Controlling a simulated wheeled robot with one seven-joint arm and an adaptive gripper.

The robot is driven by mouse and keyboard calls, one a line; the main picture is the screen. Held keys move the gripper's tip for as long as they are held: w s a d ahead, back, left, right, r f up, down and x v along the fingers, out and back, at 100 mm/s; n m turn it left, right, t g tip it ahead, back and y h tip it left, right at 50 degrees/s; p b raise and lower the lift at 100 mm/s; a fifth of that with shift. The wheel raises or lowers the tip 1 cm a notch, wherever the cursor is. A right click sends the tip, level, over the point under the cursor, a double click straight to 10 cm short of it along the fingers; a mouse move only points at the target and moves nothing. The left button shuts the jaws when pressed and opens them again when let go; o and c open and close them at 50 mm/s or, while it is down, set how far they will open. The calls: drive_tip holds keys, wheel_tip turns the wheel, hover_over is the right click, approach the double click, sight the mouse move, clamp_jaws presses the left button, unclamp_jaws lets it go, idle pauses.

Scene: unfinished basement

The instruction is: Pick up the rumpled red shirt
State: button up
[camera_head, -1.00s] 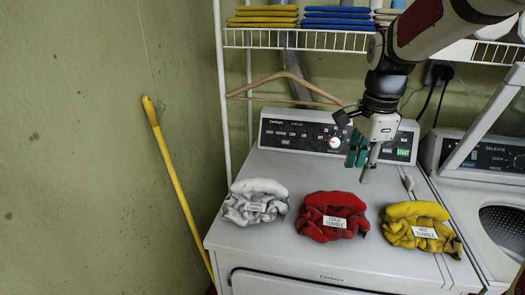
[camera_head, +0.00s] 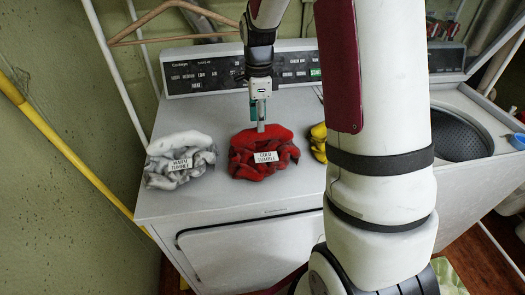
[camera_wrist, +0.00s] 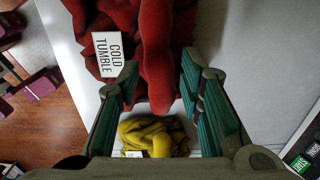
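The rumpled red shirt (camera_head: 262,160) lies on top of the white dryer, with a white "COLD TUMBLE" label (camera_head: 265,157) on its front. My gripper (camera_head: 259,116) points down at the shirt's back edge. In the wrist view, my gripper (camera_wrist: 160,80) is open, with its green-padded fingers apart. A thick fold of the red shirt (camera_wrist: 158,45) shows at the gap between the fingertips; I cannot tell whether they touch it. A grey-white shirt (camera_head: 178,160) labelled "WARM TUMBLE" lies to the left. A yellow shirt (camera_head: 318,142) lies to the right, mostly hidden behind my arm.
The dryer (camera_head: 232,198) has its control panel (camera_head: 195,75) close behind my gripper. A wooden hanger (camera_head: 165,38) hangs at the upper left. An open washer (camera_head: 460,135) stands at the right. A yellow pole (camera_head: 75,160) leans at the left.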

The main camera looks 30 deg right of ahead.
sight(263, 146)
drive_tip(key=shift+f+p, duration=0.5)
drive_tip(key=shift+f, duration=2.1)
clamp_jaws()
